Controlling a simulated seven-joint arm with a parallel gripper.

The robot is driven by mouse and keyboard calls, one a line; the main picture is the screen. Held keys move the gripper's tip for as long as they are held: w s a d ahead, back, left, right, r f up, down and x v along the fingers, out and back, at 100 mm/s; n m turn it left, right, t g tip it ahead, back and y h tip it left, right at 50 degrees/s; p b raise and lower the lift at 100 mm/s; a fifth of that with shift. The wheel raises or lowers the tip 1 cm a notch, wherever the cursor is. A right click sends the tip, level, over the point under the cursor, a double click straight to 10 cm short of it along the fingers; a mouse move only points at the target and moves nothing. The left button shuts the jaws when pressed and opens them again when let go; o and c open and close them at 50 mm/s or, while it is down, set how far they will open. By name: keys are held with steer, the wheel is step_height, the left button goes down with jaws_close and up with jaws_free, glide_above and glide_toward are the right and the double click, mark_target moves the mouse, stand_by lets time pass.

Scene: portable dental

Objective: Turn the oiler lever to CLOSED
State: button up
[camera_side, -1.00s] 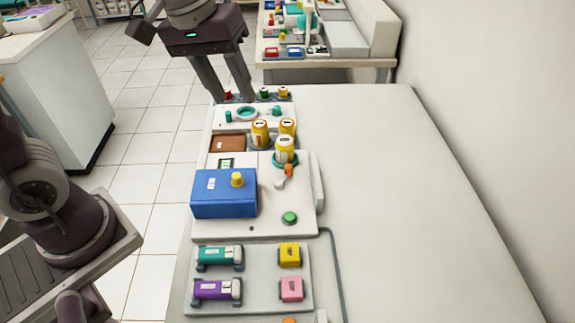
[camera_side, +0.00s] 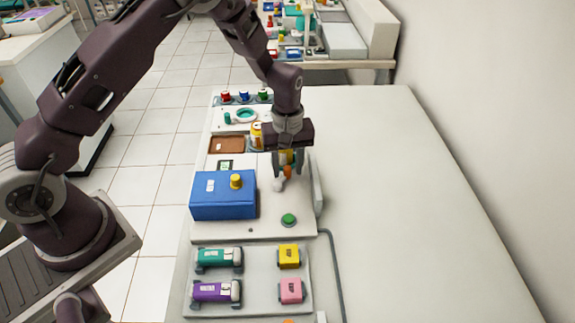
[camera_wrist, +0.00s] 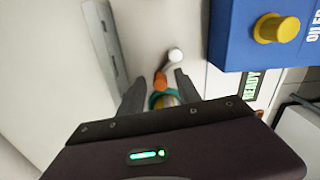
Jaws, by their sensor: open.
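The oiler lever is a short arm with an orange part (camera_side: 287,172) and a pale grey rounded end (camera_side: 278,185), on the white unit right of the blue box (camera_side: 222,197). My gripper (camera_side: 287,165) points down over it, open and empty. In the wrist view the two fingers stand on either side of the orange part (camera_wrist: 160,80), and the pale end (camera_wrist: 175,55) sticks out beyond the fingertips. I cannot tell whether the fingers touch the lever. A teal ring and a yellow part show between the fingers. I see no CLOSED mark.
The blue box carries a yellow knob (camera_side: 236,181); a READY display (camera_wrist: 251,86) is beside it. A green button (camera_side: 288,219) lies in front of the lever. Teal and purple handpieces (camera_side: 218,290) lie nearer the front. The table's right side (camera_side: 400,200) is clear.

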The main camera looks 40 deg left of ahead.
steer(key=shift+c, duration=0.4)
jaws_close()
steer(key=shift+d, duration=0.1)
steer(key=m, duration=0.1)
steer(key=d+m, duration=0.1)
steer(key=m, duration=0.3)
steer(key=shift+d, duration=0.25)
steer(key=shift+s+d+m, duration=0.2)
steer(key=shift+d+m, duration=0.05)
steer(key=shift+m, duration=0.6)
steer(key=shift+s+d+m, duration=0.15)
steer(key=shift+d+m, duration=0.1)
steer(key=shift+m, duration=0.65)
steer(key=shift+s+d+m, duration=0.2)
steer(key=shift+d+m, duration=0.05)
steer(key=shift+m, duration=0.6)
steer(key=shift+o, duration=0.4)
jaws_free()
